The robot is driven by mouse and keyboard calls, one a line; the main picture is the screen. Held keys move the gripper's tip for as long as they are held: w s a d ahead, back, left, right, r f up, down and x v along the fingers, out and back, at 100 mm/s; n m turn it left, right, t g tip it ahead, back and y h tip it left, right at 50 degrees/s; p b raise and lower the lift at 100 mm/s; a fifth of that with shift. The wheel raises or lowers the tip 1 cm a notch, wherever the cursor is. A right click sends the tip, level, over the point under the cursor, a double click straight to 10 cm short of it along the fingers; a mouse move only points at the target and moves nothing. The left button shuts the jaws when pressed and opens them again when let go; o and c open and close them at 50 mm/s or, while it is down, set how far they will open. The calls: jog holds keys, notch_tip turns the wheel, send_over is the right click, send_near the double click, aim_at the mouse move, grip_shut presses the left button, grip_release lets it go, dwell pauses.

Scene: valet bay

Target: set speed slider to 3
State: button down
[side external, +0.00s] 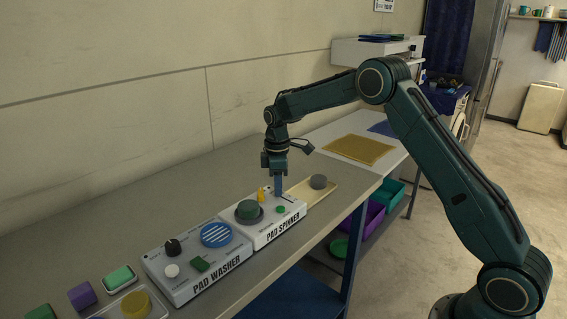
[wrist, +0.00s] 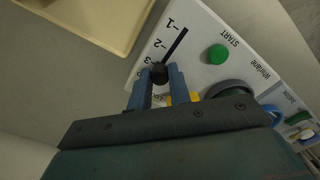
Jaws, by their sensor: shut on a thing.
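The speed slider's black knob (wrist: 159,69) sits in a dark slot (wrist: 175,45) on the white pad spinner panel (side external: 278,232). Labels 1, 2 and 3 run beside the slot in the wrist view. The knob is close to the 3 label, but I cannot tell if it lines up exactly. My gripper (side external: 278,191) points straight down at the panel. In the wrist view its two blue fingers (wrist: 159,78) are shut on the knob, one on each side. Labels beyond 3 are partly hidden by the fingers.
A green START button (wrist: 217,54) and a dark round pad (side external: 249,211) are on the same panel. A yellow piece (side external: 261,195) stands close to my gripper. The pad washer (side external: 197,262) adjoins on the left. A wooden tray (side external: 325,192) lies behind right.

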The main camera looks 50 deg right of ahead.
jog(key=c, duration=1.3)
grip_release()
jog(key=shift+w, duration=0.25)
jog(key=shift+r, duration=0.1)
notch_tip(320, 180, up, 14)
jog(key=shift+s, duration=0.1)
